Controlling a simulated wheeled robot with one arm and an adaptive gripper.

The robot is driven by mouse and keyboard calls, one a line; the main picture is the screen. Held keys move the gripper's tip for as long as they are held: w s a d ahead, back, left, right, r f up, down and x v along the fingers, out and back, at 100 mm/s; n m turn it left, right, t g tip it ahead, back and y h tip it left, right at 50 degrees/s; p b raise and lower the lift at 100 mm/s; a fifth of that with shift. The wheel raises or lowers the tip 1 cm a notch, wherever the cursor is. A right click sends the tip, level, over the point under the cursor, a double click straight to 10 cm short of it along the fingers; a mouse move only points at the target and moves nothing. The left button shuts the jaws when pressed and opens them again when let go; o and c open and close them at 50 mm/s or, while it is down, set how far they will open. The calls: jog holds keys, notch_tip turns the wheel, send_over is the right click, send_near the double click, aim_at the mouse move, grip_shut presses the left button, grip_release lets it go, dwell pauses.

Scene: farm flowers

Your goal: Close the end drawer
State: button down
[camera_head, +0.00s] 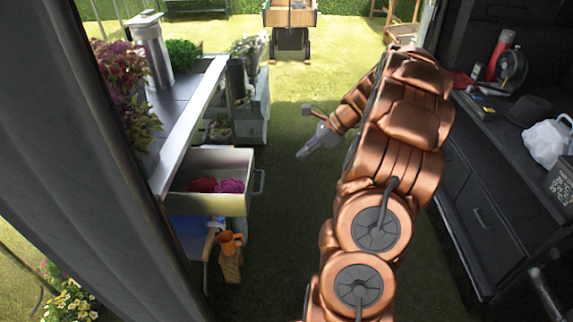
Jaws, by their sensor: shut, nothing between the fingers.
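A cream drawer (236,203) stands pulled out from the left-hand bench, below its worktop. Red and magenta balls (215,185), perhaps yarn, lie inside it. My copper arm fills the middle right of the view and hides part of the aisle.
The bench worktop (185,120) holds plants and a metal canister (153,50). A dark counter (505,130) with clutter lines the right. Grass between drawer and arm is clear.

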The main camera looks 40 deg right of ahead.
jog(key=w+a+r+x, duration=0.1)
jog(key=x, duration=1.1)
jog(key=shift+w+a+p, duration=0.25)
jog(key=shift+a+p, duration=0.2)
jog(key=shift+r, duration=0.1)
